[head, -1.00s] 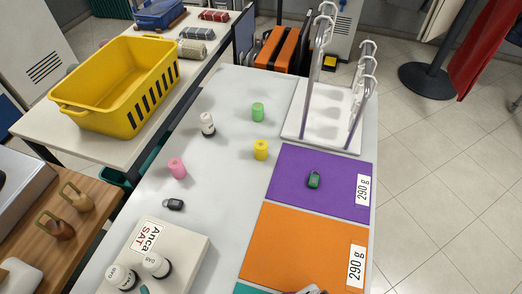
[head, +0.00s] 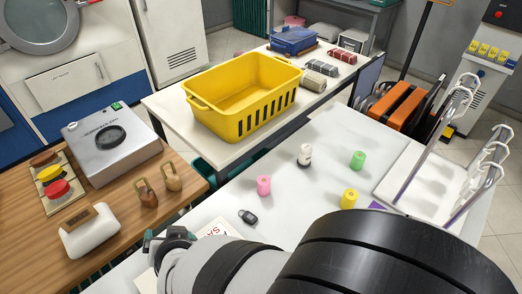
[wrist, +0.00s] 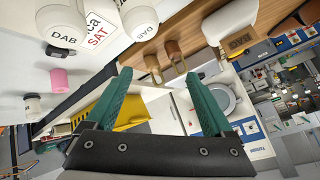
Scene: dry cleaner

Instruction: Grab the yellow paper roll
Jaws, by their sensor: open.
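The yellow paper roll (head: 349,198) stands upright on the white table in the head view, to the right of the pink roll (head: 264,185) and in front of the green roll (head: 358,159). I cannot make it out in the wrist view. My gripper (wrist: 165,90) shows two green fingers spread wide with nothing between them. In the head view it is at the lower left, apart from the yellow roll, with my arm across the lower right. The pink roll also shows at the left of the wrist view (wrist: 62,79).
A white-and-black bottle (head: 305,154) stands behind the rolls, and a dark key fob (head: 248,216) lies near the pink one. A white rack (head: 415,190) stands at the right. A yellow basket (head: 225,122) sits on the bench behind. My arm hides the table's front.

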